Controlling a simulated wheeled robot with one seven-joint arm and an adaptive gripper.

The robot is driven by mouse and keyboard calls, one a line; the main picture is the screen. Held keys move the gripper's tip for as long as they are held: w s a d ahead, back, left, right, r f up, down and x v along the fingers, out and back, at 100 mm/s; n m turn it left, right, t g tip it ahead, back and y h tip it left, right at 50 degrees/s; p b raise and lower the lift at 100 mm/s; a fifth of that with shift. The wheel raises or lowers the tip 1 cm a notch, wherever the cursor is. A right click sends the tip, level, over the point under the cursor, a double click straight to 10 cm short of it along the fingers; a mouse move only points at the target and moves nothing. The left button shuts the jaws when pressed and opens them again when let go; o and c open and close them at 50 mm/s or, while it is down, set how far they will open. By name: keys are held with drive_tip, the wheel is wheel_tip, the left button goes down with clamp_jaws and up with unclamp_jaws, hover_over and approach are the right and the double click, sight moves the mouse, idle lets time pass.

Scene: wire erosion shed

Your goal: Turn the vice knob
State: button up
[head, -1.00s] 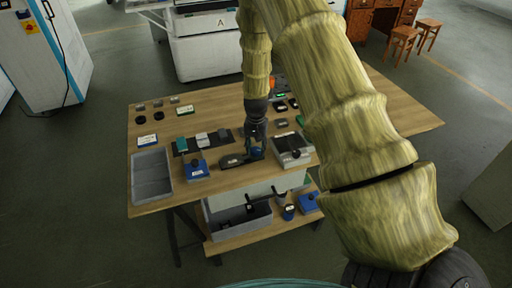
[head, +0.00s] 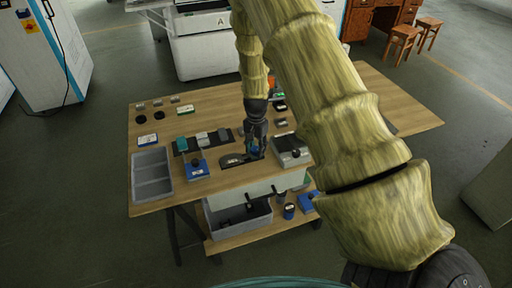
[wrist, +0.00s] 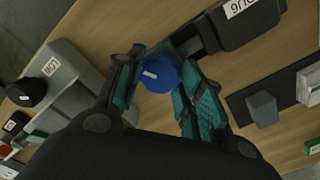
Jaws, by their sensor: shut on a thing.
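The vice (head: 232,160) is a dark grey block lying on the wooden table near its front edge. In the wrist view its labelled body (wrist: 238,22) is at the upper right. The vice knob (wrist: 162,75) is round and blue with a white mark on top. My gripper (head: 257,149) comes down from above at the right end of the vice. In the wrist view the teal-padded fingers of my gripper (wrist: 160,90) stand on either side of the knob, closed on it. My gripper hides most of the knob in the head view.
A grey-topped device (head: 291,150) stands close to the right of my gripper. A blue box (head: 196,168) and a grey divided tray (head: 152,174) are to the left. Small blocks lie behind on a dark strip. A grey bin (head: 240,218) sits on the lower shelf.

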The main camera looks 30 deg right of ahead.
sight(256, 149)
drive_tip(key=o, duration=1)
drive_tip(key=shift+r, duration=0.1)
wheel_tip(256, 149, up, 12)
drive_tip(key=shift+f, duration=0.1)
idle(0.5)
